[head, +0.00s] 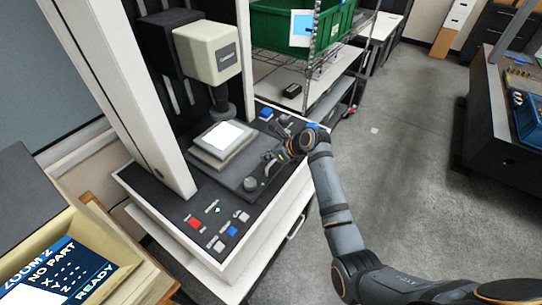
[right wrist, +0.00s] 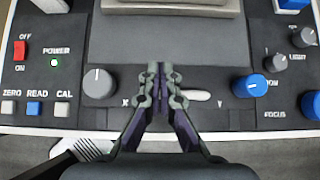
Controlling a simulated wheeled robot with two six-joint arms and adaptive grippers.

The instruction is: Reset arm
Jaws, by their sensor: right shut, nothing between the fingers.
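My right gripper (head: 272,158) reaches in from the right over the front panel of the measuring machine (head: 135,180). In the right wrist view the right gripper (right wrist: 160,72) has its fingers together with nothing between them, above the panel between a grey knob (right wrist: 98,82) and a blue knob (right wrist: 249,86). A white lever tip (right wrist: 197,95) shows just right of the fingers; I cannot tell whether they touch it. My left gripper is not in view.
A red power switch (head: 194,223) and several buttons sit on the panel. The stage (head: 222,138) lies under the probe head (head: 207,52). A display (head: 60,275) reads "NO PART" and "READY". A wire rack with a green bin (head: 275,25) stands behind.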

